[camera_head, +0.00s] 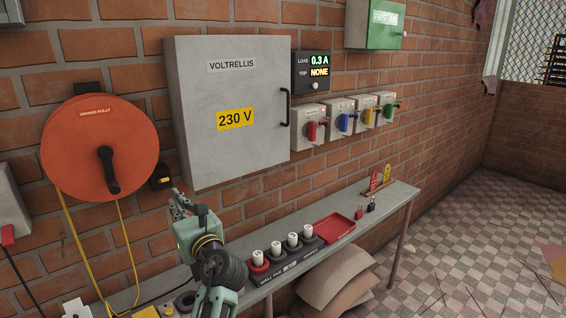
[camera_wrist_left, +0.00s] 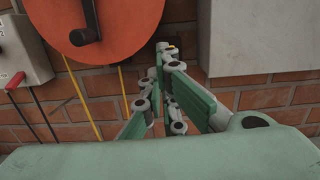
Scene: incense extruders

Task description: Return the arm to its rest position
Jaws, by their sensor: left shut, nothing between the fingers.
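My left arm comes up from the bottom of the head view. Its left gripper (camera_head: 178,203) is raised in front of the brick wall, above the narrow bench (camera_head: 340,240) and between the orange cable reel and the grey cabinet. In the left wrist view the gripper (camera_wrist_left: 165,50) points at the wall, its fingers shut with nothing between them. It appears apart from the reel and the cabinet. My right gripper is in neither view.
The orange reel (camera_head: 100,150) hangs left with yellow cable below. The grey 230 V cabinet (camera_head: 232,110) is closed. Several coloured switches (camera_head: 312,129) line the wall. The bench carries white-topped plugs (camera_head: 276,249), a red tray (camera_head: 335,227) and padlocks (camera_head: 371,205). Checkered floor at right is mostly open.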

